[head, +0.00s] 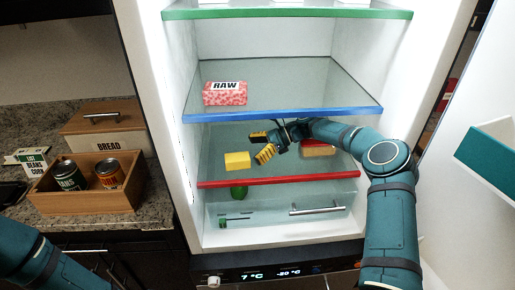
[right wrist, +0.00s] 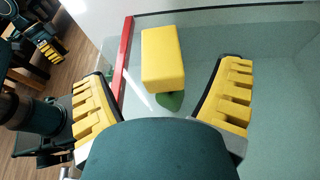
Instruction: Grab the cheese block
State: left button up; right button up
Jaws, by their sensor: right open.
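The cheese block (head: 237,160) is a yellow block on the red-edged fridge shelf, near its front left. My right gripper (head: 264,145) is on that shelf level, just right of the cheese block. In the right wrist view the cheese block (right wrist: 163,58) lies ahead, between the lines of the spread fingers of my right gripper (right wrist: 168,80). That gripper is open and empty, with no visible contact. My left gripper (right wrist: 50,42) shows small at the upper left of the right wrist view, outside the fridge. Its opening is unclear.
A red-topped block (head: 318,149) lies farther right on the same shelf, partly behind my right arm. A raw meat pack (head: 225,94) sits on the blue-edged shelf (head: 290,115) above. A green item (head: 238,192) is below. Cans stand in a wooden box (head: 90,203) on the counter.

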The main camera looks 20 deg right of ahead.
aim_at(238, 156)
jog(key=x, duration=0.6)
jog(key=shift+a+f, duration=0.1)
jog(key=shift+a, duration=0.1)
jog(key=c, duration=1.4)
